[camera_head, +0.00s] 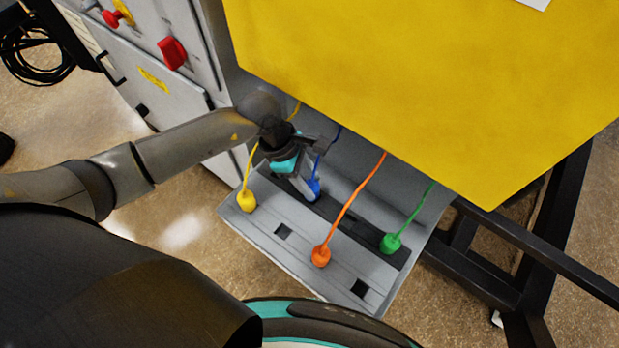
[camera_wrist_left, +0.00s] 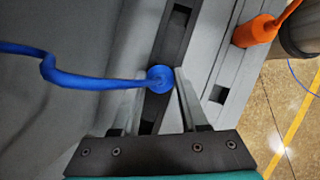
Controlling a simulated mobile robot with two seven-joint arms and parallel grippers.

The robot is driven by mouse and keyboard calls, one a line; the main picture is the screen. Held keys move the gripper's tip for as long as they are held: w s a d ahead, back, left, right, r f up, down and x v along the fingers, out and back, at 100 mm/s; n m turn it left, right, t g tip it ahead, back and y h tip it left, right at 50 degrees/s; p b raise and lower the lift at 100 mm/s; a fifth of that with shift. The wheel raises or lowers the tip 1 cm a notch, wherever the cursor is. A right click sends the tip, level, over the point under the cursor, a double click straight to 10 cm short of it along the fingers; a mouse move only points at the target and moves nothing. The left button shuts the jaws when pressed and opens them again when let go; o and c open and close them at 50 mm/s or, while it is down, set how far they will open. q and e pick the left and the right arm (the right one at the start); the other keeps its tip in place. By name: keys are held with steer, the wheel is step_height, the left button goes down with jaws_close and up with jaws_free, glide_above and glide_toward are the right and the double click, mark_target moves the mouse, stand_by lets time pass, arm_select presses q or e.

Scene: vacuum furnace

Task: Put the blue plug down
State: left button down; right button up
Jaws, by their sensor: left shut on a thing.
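The blue plug (camera_head: 313,188) with its blue cable is at my left gripper (camera_head: 306,190), over the dark strip of the grey panel (camera_head: 285,260). In the left wrist view the blue plug (camera_wrist_left: 159,78) sits between the two fingertips of my left gripper (camera_wrist_left: 158,92), which is shut on it. The cable runs off to the left there. Whether the plug touches the panel cannot be told. My right gripper is not in view.
A yellow plug (camera_head: 246,201), an orange plug (camera_head: 321,256) and a green plug (camera_head: 390,243) stand on the panel with cables running up. Square dark openings (camera_head: 283,231) lie in the panel. A large yellow housing (camera_head: 420,80) overhangs behind. A black frame (camera_head: 500,285) stands at right.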

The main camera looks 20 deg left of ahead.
arm_select(q)
steer(key=shift+f+b, duration=0.3)
steer(key=shift+c, duration=2.2)
jaws_free()
steer(key=shift+r+p, duration=0.5)
steer(key=shift+p, duration=0.05)
steer(key=b+v, duration=0.1)
steer(key=v, duration=1)
steer(key=shift+a+r, duration=0.15)
steer(key=shift+r, duration=0.2)
